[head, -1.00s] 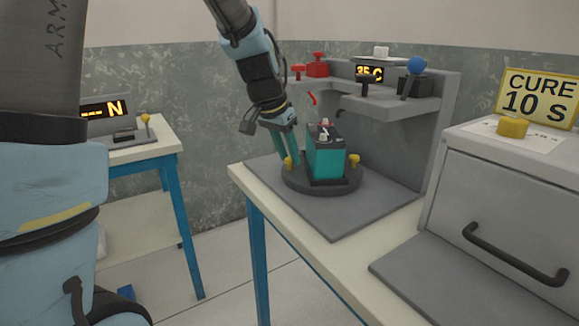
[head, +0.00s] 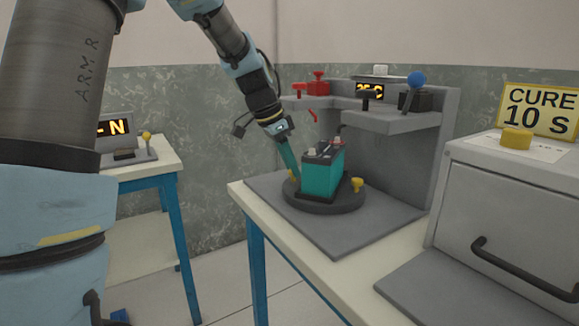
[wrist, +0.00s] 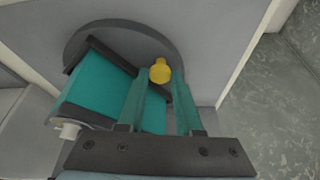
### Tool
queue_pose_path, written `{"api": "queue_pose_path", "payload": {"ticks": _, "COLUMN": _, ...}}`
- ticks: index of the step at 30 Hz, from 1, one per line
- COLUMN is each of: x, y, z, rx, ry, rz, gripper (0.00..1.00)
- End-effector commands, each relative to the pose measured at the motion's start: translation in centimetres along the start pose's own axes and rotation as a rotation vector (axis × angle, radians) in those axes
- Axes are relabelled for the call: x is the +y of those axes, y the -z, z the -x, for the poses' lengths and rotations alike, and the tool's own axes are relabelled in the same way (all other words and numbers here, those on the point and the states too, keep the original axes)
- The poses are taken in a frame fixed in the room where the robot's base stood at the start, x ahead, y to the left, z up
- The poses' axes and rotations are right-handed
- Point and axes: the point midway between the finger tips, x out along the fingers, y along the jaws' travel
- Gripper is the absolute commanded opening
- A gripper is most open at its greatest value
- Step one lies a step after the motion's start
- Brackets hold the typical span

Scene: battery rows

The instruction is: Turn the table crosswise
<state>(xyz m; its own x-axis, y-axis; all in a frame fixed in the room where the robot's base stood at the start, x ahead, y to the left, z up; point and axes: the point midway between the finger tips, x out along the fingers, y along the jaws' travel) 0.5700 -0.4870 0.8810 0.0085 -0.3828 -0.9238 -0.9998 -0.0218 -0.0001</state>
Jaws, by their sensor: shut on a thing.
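The round dark grey turntable (head: 328,207) sits on a grey base plate (head: 350,236) on the workbench. A teal battery (head: 318,180) with a dark top stands upright on it, its long side at an angle to the plate's edges. It also shows in the wrist view (wrist: 98,85). Two yellow knobs stand at the turntable's rim: the right knob (head: 357,184) is free. My gripper (head: 292,171) is shut on the left knob (wrist: 160,70), which shows between the fingertips in the wrist view; in the head view the fingers partly hide it.
A grey shelf (head: 400,121) with red fittings and a blue-topped lever (head: 416,80) stands behind the turntable. A grey cabinet (head: 510,205) with a CURE 10 S sign (head: 541,108) is at right. Another bench (head: 140,168) is at left, with a floor gap between.

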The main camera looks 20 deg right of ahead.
Motion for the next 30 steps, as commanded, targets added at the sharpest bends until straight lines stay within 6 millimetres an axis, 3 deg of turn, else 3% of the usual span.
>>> {"api": "queue_pose_path", "payload": {"ticks": 27, "x": -0.58, "y": 0.51, "z": -0.19, "rx": 0.0, "ry": -0.034, "rz": -0.084, "gripper": 0.0}}
{"api": "queue_pose_path", "payload": {"ticks": 28, "x": -0.58, "y": 0.51, "z": -0.19, "rx": 0.0, "ry": -0.034, "rz": -0.084, "gripper": 0.38}}
{"api": "queue_pose_path", "payload": {"ticks": 30, "x": -0.58, "y": 0.51, "z": -0.19, "rx": 0.0, "ry": -0.034, "rz": -0.084, "gripper": 0.46}}
